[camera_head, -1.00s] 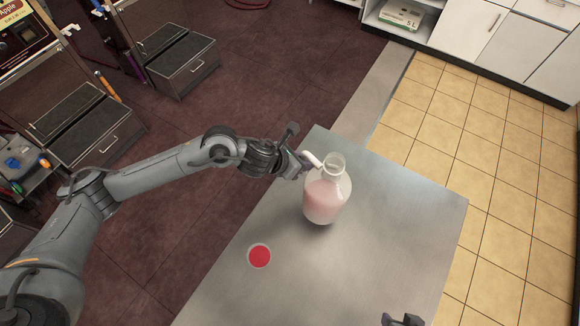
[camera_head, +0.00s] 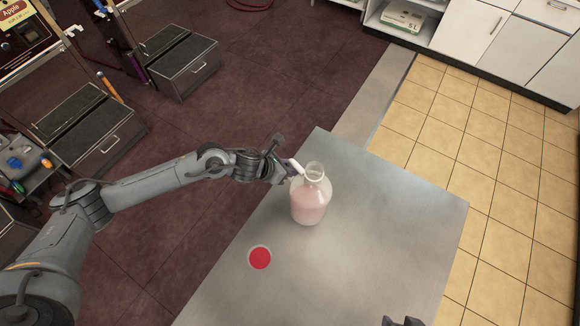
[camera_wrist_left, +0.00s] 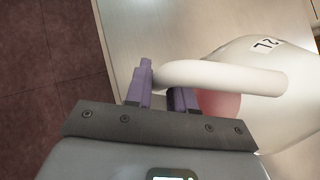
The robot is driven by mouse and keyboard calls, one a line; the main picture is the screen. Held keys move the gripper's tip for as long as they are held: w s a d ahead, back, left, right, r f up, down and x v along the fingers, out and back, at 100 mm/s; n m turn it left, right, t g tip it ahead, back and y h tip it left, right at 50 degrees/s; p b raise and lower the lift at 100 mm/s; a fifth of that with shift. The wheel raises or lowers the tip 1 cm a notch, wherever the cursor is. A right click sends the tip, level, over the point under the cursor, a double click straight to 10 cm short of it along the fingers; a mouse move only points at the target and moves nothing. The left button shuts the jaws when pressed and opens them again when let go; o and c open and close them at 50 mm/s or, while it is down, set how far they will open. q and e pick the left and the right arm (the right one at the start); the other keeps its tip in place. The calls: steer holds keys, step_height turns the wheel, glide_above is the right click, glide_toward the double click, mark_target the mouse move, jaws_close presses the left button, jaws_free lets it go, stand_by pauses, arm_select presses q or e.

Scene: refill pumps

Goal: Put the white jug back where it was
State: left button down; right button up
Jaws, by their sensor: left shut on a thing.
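The white jug (camera_head: 309,204) is a translucent bottle with an open round neck, a white handle and pink contents. It is upright at the left edge of the steel table (camera_head: 390,215). I cannot tell whether its base touches the top. My left gripper (camera_head: 287,171) is shut on its handle from the left. In the left wrist view the purple fingers (camera_wrist_left: 163,92) hold the white handle (camera_wrist_left: 225,77), and the jug's body (camera_wrist_left: 275,60) with a "2L" label lies to the right. My right gripper (camera_head: 402,321) shows only partly at the bottom edge.
A red disc with a grey rim (camera_head: 260,257) lies on the table in front of the jug. The table's right part is clear. Dark drawer units (camera_head: 185,62) stand at the back left, and white cabinets (camera_head: 490,35) at the back right.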

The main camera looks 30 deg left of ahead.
arm_select(q)
steer(key=shift+w, duration=0.1)
steer(key=c, duration=1)
jaws_free()
steer(key=shift+f, duration=0.1)
steer(key=shift+o, duration=0.2)
steer(key=shift+r, duration=0.25)
steer(key=v, duration=1.2)
steer(key=shift+f, duration=0.1)
